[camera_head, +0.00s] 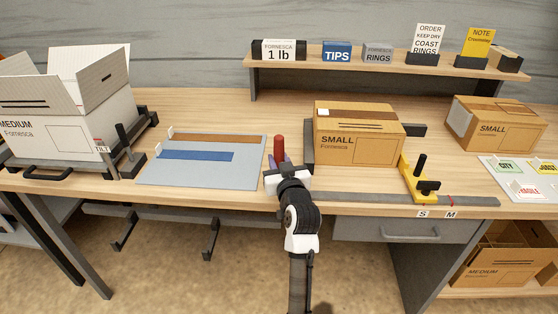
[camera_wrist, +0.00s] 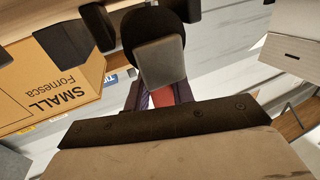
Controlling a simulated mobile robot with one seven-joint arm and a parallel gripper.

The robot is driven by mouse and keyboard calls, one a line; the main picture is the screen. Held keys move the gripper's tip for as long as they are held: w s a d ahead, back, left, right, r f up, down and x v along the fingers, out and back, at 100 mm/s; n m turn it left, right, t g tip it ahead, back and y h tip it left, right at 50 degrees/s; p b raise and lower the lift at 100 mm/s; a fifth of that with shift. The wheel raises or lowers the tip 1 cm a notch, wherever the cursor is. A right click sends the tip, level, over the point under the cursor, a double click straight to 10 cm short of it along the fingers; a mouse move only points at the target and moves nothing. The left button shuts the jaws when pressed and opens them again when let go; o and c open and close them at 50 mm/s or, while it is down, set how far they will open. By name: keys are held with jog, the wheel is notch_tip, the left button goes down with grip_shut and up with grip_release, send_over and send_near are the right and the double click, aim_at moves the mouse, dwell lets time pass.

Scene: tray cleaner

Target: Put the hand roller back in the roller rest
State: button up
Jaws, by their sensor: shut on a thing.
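The hand roller shows a red upright handle (camera_head: 279,150) in the head view, just above the bench between the blue-grey mat and the small carton. My gripper (camera_head: 277,165) is shut on this handle. In the wrist view the red handle (camera_wrist: 162,98) sits between my two fingers, with a dark rounded part and a grey block in front of it. I cannot tell whether these belong to the roller. My gripper hides the roller's lower end in the head view. I cannot make out the roller rest for certain in either view.
A blue-grey mat (camera_head: 200,178) with blue and brown strips lies left of my gripper. A closed small carton (camera_head: 357,143) stands close on the right, beside a yellow stop (camera_head: 412,178) on a grey rail. An open white carton (camera_head: 65,115) stands far left. A shelf (camera_head: 390,66) runs behind.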

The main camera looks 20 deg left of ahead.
jog(key=shift+f, duration=0.45)
dwell(0.4)
jog(key=o, duration=1.1)
